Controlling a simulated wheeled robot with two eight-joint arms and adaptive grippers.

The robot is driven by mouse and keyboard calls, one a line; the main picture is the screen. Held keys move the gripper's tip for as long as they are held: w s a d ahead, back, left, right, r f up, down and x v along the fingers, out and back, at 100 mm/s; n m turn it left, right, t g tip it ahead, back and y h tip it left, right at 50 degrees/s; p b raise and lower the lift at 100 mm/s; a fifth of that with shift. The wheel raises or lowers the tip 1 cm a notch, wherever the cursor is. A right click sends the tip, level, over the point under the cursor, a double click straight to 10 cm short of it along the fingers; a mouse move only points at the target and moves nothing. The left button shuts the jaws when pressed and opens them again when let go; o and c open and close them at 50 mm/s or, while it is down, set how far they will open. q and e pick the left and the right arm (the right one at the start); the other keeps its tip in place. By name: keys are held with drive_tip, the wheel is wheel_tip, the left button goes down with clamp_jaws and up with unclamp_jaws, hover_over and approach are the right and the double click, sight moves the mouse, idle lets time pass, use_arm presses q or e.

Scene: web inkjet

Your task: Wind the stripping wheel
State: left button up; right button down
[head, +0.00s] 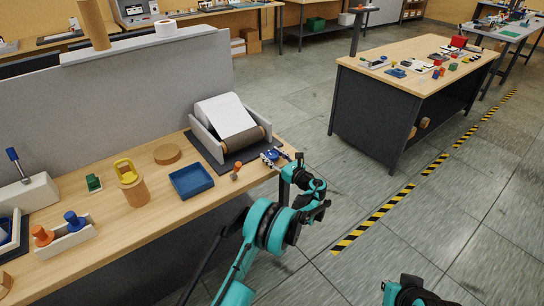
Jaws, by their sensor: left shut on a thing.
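The stripping wheel unit (205,138) stands at the right end of the wooden bench, on a dark base. It has pale side plates, a white sheet (226,116) sloping down over it and a brown roller (243,142) at the front.
A grey panel (110,100) stands behind. Open floor lies to the right.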

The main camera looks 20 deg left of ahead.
use_arm(q)
drive_tip(key=shift+n+g, duration=0.3)
drive_tip(key=shift+g, duration=0.1)
drive_tip(key=o, duration=1.2)
drive_tip(key=shift+c, duration=0.2)
drive_tip(key=v, duration=1.1)
drive_tip(key=shift+d+f, duration=0.15)
drive_tip(key=shift+d, duration=0.3)
drive_tip(key=shift+s, duration=0.1)
